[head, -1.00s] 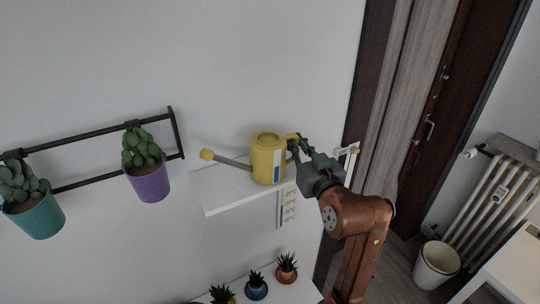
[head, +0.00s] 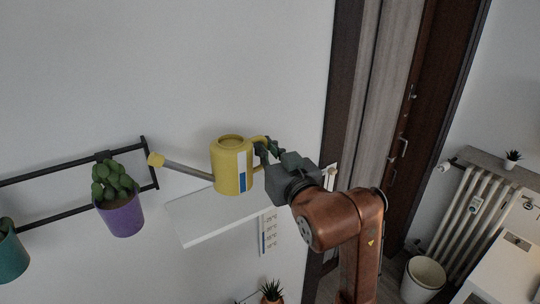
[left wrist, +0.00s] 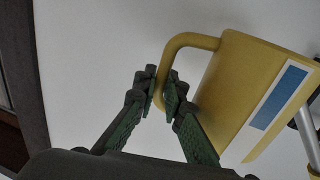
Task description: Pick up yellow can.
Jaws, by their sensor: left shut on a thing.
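The yellow can (head: 228,170) is a watering can with a long grey spout, a yellow rose at its tip and a blue-and-white label. My left gripper (head: 267,150) is at its right side, shut on the handle. In the left wrist view, the fingers (left wrist: 162,94) close around the lower part of the yellow handle, and the can body (left wrist: 240,80) leans to the right. In the head view the can appears raised just above the white wall shelf (head: 205,222), slightly tilted. My right gripper is not in view.
A black wall rail (head: 80,167) holds a purple pot (head: 120,217) and a teal pot (head: 10,255) at the left, near the spout. A small potted plant (head: 271,291) is below the shelf. A door, radiator (head: 470,210) and white bin (head: 423,280) are at the right.

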